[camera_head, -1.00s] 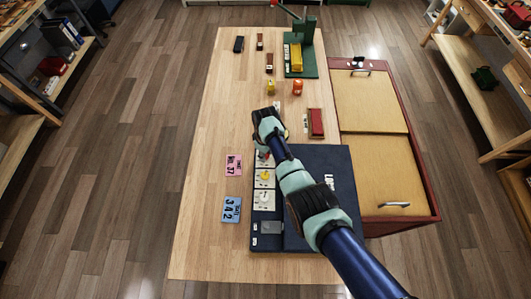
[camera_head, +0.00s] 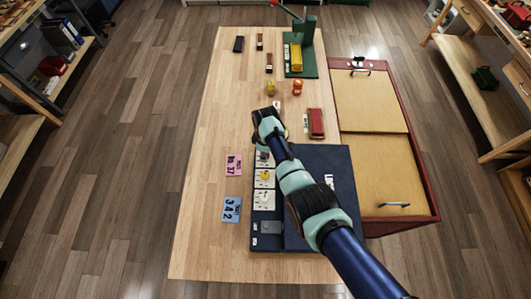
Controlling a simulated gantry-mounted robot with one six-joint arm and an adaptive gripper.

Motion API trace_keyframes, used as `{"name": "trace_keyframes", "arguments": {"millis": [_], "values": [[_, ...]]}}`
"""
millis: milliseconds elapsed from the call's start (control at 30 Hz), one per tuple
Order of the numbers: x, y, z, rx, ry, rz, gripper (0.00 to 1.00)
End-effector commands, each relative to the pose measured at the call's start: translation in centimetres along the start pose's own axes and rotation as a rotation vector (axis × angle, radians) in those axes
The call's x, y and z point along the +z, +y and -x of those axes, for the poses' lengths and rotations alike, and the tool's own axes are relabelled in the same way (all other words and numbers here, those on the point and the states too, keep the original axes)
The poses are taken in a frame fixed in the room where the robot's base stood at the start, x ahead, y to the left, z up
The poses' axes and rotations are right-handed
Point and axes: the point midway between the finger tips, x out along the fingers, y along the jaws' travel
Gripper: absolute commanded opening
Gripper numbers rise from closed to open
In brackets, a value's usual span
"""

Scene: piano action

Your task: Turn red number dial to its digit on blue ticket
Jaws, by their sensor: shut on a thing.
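The dark blue box (camera_head: 325,160) lies on the bench with a column of white dial plates along its left side. The yellow dial (camera_head: 265,176) and the white dial (camera_head: 264,196) are in plain view. The red dial is at the top of the column, hidden by my gripper (camera_head: 262,157), which is shut on it. The fingertips are small and mostly covered by my wrist. The blue ticket (camera_head: 231,209) lies left of the box, with large dark digits that seem to read 342. A pink ticket (camera_head: 233,164) lies above it, its digits less clear.
A red block (camera_head: 316,123), yellow and orange pieces (camera_head: 298,88) and small dark blocks (camera_head: 239,44) lie further up the bench. A green press (camera_head: 304,45) stands at the far end. A red-framed cabinet (camera_head: 434,205) adjoins the right. The bench's left side is clear.

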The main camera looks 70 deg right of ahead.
Motion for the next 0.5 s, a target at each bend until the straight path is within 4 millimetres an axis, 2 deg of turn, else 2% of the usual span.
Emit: {"name": "trace_keyframes", "arguments": {"millis": [67, 100, 233, 500], "values": [[-0.02, 0.03, 0.07, 0.000, 0.000, 0.000, 0.00], [-0.02, 0.02, 0.07, 0.000, 0.000, -0.001, 0.37], [-0.01, 0.02, 0.06, 0.000, 0.000, -0.001, 0.58], [-0.01, 0.01, 0.05, 0.000, 0.000, -0.001, 0.59]]}}
